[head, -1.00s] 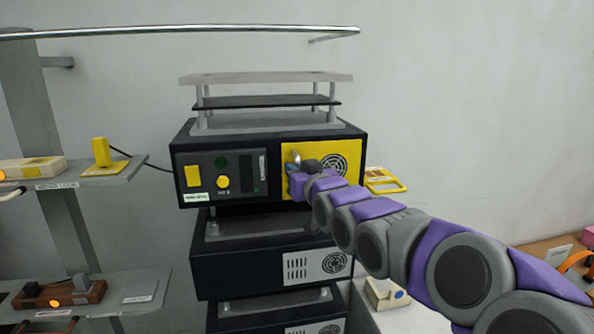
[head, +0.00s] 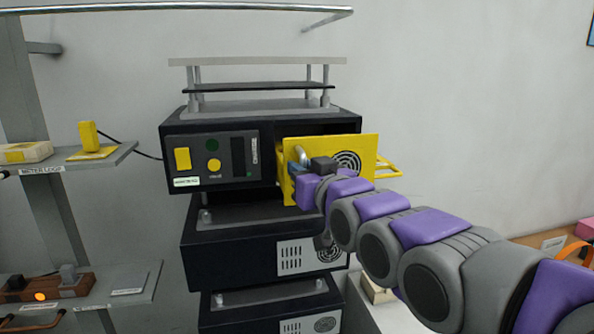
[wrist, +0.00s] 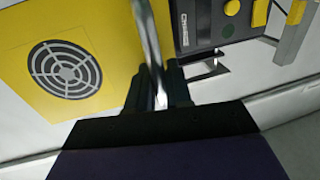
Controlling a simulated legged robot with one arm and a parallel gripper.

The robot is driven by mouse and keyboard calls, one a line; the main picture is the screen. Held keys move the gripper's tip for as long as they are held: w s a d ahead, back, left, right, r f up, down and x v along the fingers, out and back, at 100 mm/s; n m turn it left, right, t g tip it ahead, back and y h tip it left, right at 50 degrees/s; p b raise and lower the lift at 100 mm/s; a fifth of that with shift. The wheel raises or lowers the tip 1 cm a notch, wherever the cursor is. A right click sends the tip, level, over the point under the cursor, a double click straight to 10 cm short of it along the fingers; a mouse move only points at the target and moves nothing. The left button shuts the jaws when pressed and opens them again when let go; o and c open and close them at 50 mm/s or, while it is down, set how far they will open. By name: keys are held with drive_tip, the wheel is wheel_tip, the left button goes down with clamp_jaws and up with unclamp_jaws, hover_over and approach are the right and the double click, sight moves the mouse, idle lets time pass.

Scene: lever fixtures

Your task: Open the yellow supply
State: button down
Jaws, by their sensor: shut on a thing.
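The yellow supply (head: 362,150) is a yellow module with a round fan grille, in the right half of the top black unit in the head view. It sticks out of its bay, with its yellow side showing and a dark gap above it. Its yellow front also shows in the wrist view (wrist: 105,50). My gripper (head: 298,165) is at the left edge of this front. It is shut on the metal handle (wrist: 150,40), a bar running up between the fingers in the wrist view. My gripper and arm hide part of the front.
The black unit (head: 172,150) has a fixed control panel with yellow and green buttons left of the bay. More black units are stacked below. Shelves (head: 122,155) with small fixtures stand at the left. A metal rail (head: 200,8) crosses above. A yellow frame (head: 390,169) is behind the supply.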

drive_tip(key=shift+v, duration=0.8)
drive_tip(key=shift+a, duration=0.1)
drive_tip(key=c, duration=1.2)
unclamp_jaws()
drive_tip(key=b+v, duration=0.3)
drive_tip(key=v, duration=1.4)
drive_tip(key=shift+s, duration=0.15)
